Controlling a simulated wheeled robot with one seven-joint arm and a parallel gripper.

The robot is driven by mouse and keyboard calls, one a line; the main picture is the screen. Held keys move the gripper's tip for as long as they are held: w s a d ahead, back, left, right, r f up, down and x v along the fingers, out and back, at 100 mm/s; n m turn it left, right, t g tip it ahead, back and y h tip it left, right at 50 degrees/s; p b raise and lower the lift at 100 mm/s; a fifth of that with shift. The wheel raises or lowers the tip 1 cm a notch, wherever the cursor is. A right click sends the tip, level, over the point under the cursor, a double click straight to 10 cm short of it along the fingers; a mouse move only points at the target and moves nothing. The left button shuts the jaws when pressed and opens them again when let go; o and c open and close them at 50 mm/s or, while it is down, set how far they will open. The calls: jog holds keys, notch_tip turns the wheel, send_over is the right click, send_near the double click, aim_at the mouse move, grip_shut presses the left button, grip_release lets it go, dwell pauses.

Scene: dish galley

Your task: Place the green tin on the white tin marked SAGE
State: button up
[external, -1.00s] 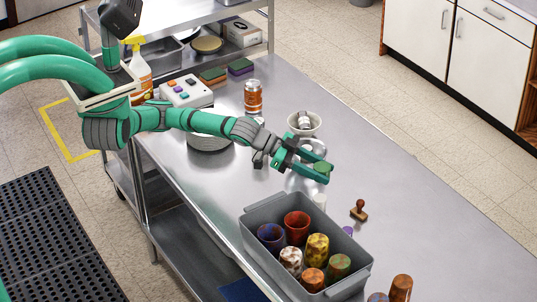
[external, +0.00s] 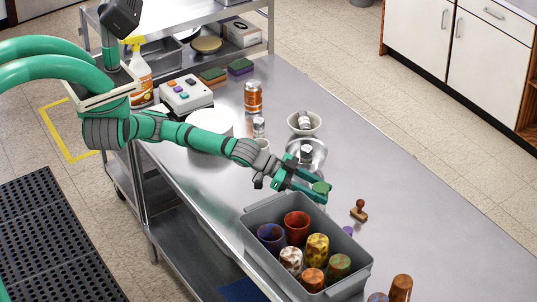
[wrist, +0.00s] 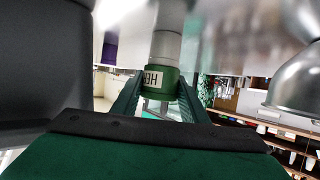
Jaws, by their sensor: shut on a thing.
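My gripper (external: 318,189) is shut on the green tin (external: 321,186), out over the steel table beside the grey bin. In the wrist view the green tin (wrist: 158,88) sits between the fingertips, with a pale label whose letters look upside down. A pale white-grey tin (wrist: 167,40) lines up directly with it on the table side, so the green tin is over it. The two look touching or nearly so; I cannot tell which. In the external view the white tin is mostly hidden by my gripper. The word SAGE is not readable.
The grey bin (external: 262,236) of several coloured cups stands close in front of my gripper. A metal bowl (external: 318,160) with a small tin, a white bowl (external: 291,128) and a wooden stamp (external: 359,211) are nearby.

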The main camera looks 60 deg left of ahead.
jog(key=o, duration=1.1)
jog(key=shift+a+r, duration=0.15)
jog(key=v, duration=1.1)
jog(key=shift+s+a+r, duration=0.15)
jog(key=shift+s+a, duration=0.1)
